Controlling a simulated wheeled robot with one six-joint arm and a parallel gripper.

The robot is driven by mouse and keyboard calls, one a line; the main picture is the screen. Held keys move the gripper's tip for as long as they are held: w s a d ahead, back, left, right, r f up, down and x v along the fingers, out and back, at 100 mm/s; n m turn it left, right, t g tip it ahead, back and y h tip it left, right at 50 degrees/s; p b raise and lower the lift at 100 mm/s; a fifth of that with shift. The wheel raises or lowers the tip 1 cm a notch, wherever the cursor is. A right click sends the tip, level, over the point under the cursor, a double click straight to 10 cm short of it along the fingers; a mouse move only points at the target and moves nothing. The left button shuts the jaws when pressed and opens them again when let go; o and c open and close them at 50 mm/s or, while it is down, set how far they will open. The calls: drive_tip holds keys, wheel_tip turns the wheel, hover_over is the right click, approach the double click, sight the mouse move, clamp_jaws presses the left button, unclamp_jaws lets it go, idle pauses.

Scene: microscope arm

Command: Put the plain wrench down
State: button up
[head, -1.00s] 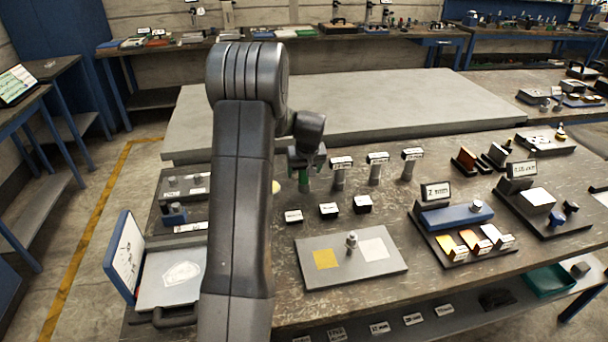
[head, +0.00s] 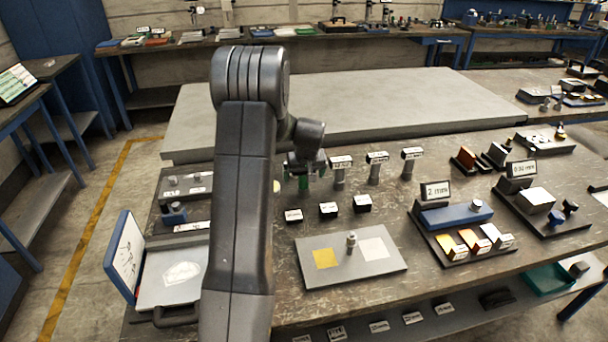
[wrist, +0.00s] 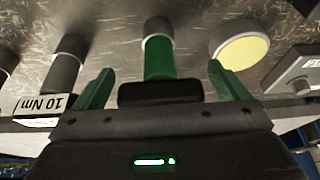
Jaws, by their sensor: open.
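A green upright cylinder (wrist: 160,60) with a black block at its near end stands in a grey round post (wrist: 158,28) in the wrist view; I take it to be the plain wrench. In the head view its green part (head: 303,183) shows below my gripper (head: 304,173), at the left end of a row of labelled wrenches. In the wrist view my gripper (wrist: 162,82) is open, its green fingers apart on either side of the wrench with gaps visible. The wrench's top is partly hidden by the gripper.
Labelled wrenches (head: 377,167) stand in posts to the right; the nearest carries a "10 Nm" label (wrist: 42,104) in the wrist view. A pale yellow disc (wrist: 240,48) lies close on the other side. Small labelled blocks (head: 328,210) and a grey plate (head: 379,272) are in front.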

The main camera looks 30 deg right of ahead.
drive_tip(key=b+v, duration=0.1)
drive_tip(key=v, duration=1.1)
drive_tip(key=x, duration=1.2)
drive_tip(key=shift+f+p, duration=0.3)
wheel_tip(320, 180, up, 2)
drive_tip(key=shift+w, duration=0.1)
drive_tip(key=shift+r, duration=0.35)
